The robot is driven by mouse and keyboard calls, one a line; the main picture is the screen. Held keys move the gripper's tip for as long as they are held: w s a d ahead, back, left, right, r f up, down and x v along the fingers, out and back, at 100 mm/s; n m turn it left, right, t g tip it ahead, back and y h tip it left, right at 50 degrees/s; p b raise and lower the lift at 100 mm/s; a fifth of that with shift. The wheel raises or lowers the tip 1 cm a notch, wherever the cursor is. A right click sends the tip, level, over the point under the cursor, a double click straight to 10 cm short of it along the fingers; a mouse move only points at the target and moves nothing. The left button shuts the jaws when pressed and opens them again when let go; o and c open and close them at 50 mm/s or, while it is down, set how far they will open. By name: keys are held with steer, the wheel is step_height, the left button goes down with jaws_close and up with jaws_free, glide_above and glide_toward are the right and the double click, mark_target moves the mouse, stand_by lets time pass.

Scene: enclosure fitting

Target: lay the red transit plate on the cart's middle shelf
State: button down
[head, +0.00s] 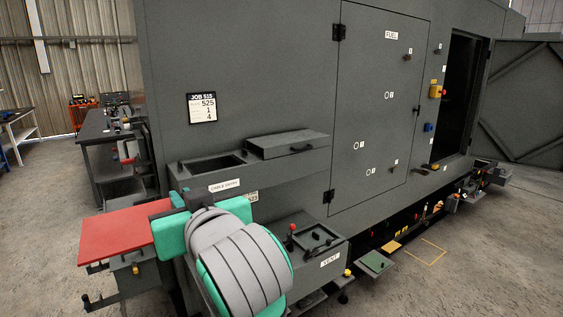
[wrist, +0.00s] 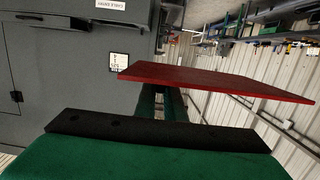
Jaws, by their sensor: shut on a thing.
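The red transit plate (head: 115,234) is at the left of the head view, out beyond my gripper (head: 163,215), roughly level. My gripper is shut on the plate's near edge; in the wrist view the plate (wrist: 215,82) extends from the dark fingers (wrist: 162,104). A grey structure with dark handles (head: 128,278) shows below the plate in the head view. It may be the cart, but the plate hides its upper part, and I cannot make out its middle shelf or whether the plate touches it.
The large grey enclosure (head: 265,85) stands close behind my arm. An open-topped box (head: 215,167) and a vent box (head: 315,240) jut from it. A dark workbench (head: 108,140) stands back left. Bare floor (head: 45,200) lies left of the plate.

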steer(key=w+d+f+m+t+h, duration=0.1)
steer(key=w+d+f+m+h, duration=0.15)
steer(key=w+f, duration=1.2)
steer(key=w+d+f+m+t+h, duration=0.1)
steer(key=w+d+f+h, duration=0.15)
steer(key=f, duration=0.95)
steer(key=w+d+f+m+h, duration=0.1)
steer(key=d+f, duration=0.3)
steer(key=f, duration=0.8)
steer(key=s+d+f+m+h, duration=0.1)
steer(key=s+d+f, duration=0.15)
steer(key=f, duration=0.45)
steer(key=s+d+f, duration=0.1)
steer(key=s+f, duration=0.2)
steer(key=f, duration=0.4)
steer(key=s+d+f+m+h, duration=0.1)
steer(key=s+d+f, duration=0.15)
steer(key=f, duration=0.55)
steer(key=s+d+f+t+h, duration=0.1)
steer(key=s+d+f, duration=0.1)
steer(key=s+f, duration=1.1)
steer(key=shift+s+d+f, duration=0.15)
steer(key=shift+s+f, duration=0.05)
steer(key=shift+s, duration=0.5)
